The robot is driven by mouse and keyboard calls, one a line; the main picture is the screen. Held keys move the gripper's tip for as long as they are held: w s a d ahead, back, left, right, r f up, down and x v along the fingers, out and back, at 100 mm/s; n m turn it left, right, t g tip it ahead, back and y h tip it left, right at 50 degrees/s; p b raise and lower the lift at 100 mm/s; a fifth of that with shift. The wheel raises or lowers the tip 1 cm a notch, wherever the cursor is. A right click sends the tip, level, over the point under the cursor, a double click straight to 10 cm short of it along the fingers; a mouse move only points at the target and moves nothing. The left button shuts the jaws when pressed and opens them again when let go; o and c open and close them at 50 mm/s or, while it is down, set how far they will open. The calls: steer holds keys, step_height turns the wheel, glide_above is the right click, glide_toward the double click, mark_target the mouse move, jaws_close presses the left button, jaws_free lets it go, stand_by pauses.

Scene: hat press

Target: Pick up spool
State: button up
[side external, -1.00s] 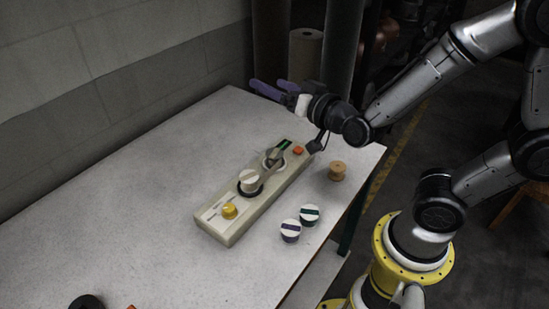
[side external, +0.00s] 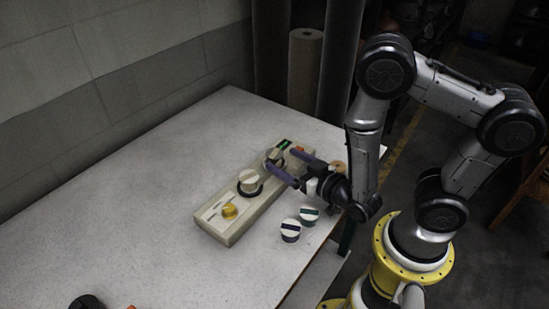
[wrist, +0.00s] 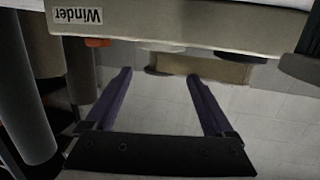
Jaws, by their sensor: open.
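A small tan wooden spool (side external: 339,164) stands near the right edge of the table in the side view, mostly hidden behind my arm. My gripper (side external: 279,157) is open and empty, with its purple fingers pointing left over the long cream machine. In the wrist view the two fingers (wrist: 158,73) stand apart with nothing between them. The machine (side external: 217,224), labelled Winder in the wrist view, carries a cream round piece (side external: 250,178) on a dark base. A pale, wide piece (wrist: 210,67) lies beyond the right fingertip; I cannot tell whether it is a spool.
A yellow knob (side external: 229,211) sits on the machine's near end. Two white-topped round pieces, one with a dark band (side external: 290,229) and one with a green band (side external: 309,215), stand beside it. The left of the table (side external: 120,215) is largely clear.

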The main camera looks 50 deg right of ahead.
mark_target(280, 157)
steer(key=x, duration=0.4)
steer(key=shift+w+d, duration=0.1)
steer(key=shift+w, duration=0.3)
steer(key=shift+c, duration=0.3)
jaws_close()
